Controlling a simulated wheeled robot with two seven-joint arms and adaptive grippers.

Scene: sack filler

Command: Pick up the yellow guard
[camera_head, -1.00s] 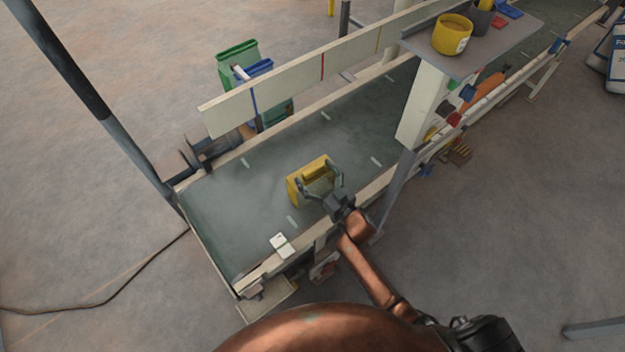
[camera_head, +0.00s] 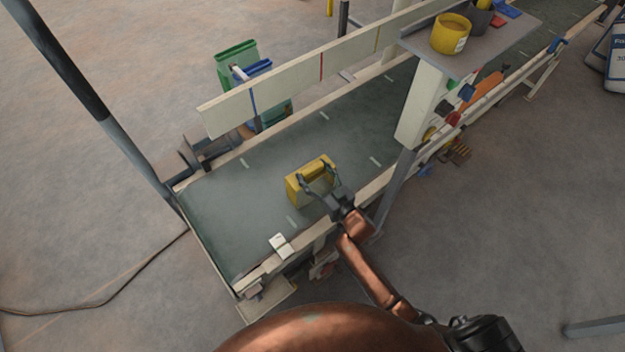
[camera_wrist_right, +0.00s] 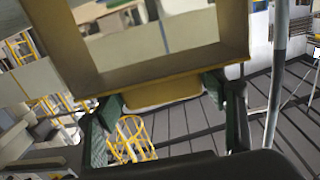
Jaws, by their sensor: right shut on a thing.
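The yellow guard (camera_head: 297,192), a box-like frame with an opening, is over the dark green belt of the conveyor, near its lower left end. My right gripper (camera_head: 317,174) reaches it from the lower right, with one finger on each side, and is shut on it. In the right wrist view the guard (camera_wrist_right: 165,90) fills the upper middle as a yellow-edged frame, with the green-grey fingers of the right gripper (camera_wrist_right: 168,103) on either side of its lower part. I cannot tell whether the guard touches the belt. My left gripper is not in view.
A pale side board (camera_head: 290,80) runs along the belt's far side. A post carries a grey shelf (camera_head: 480,50) with a yellow tub (camera_head: 451,34), right of the gripper. A small white block (camera_head: 280,245) sits on the near rail. The belt left of the guard is clear.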

